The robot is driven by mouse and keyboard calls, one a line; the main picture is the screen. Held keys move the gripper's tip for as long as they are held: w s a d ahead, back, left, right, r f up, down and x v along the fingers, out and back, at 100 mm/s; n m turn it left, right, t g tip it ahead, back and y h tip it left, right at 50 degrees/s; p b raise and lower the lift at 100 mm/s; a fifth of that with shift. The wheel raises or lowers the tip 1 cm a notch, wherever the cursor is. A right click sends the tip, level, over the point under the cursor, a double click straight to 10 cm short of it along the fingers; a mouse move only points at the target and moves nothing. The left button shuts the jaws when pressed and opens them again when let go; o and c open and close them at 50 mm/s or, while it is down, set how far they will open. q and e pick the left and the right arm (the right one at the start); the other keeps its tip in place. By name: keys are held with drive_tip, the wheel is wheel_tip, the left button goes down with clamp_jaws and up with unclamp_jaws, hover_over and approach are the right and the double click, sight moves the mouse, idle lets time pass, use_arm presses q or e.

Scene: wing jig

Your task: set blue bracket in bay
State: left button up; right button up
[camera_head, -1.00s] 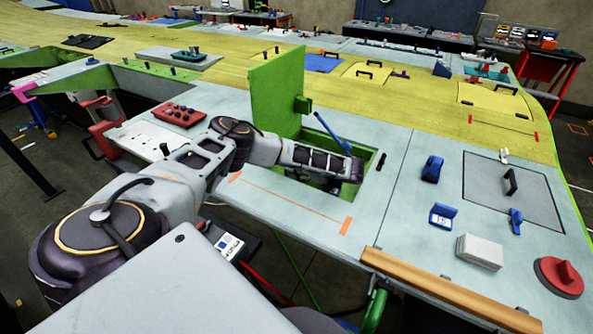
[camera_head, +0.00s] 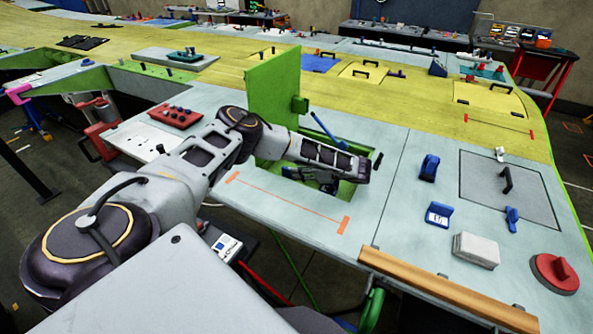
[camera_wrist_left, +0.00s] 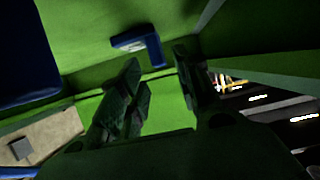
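The bay is a green-walled opening (camera_head: 346,190) in the grey wing panel, with a green lid (camera_head: 274,90) standing upright at its back left. My left gripper (camera_head: 322,180) is down in the bay, partly hidden under my left wrist. In the left wrist view its two dark fingers (camera_wrist_left: 158,82) are apart, with a clear gap between them. A small blue L-shaped bracket (camera_wrist_left: 154,50) shows beyond the fingertips, against a green bay surface. I cannot tell whether a finger touches it. The bracket is hidden in the head view. My right gripper is not in view.
A blue rod (camera_head: 325,130) slants at the bay's back edge. Blue clamps (camera_head: 429,168), a white block (camera_head: 476,250) and a red knob (camera_head: 555,272) stand on the right panel. A wooden rail (camera_head: 440,290) edges the front.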

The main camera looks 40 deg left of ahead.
use_arm(q)
drive_tip(key=shift+v, duration=2.15)
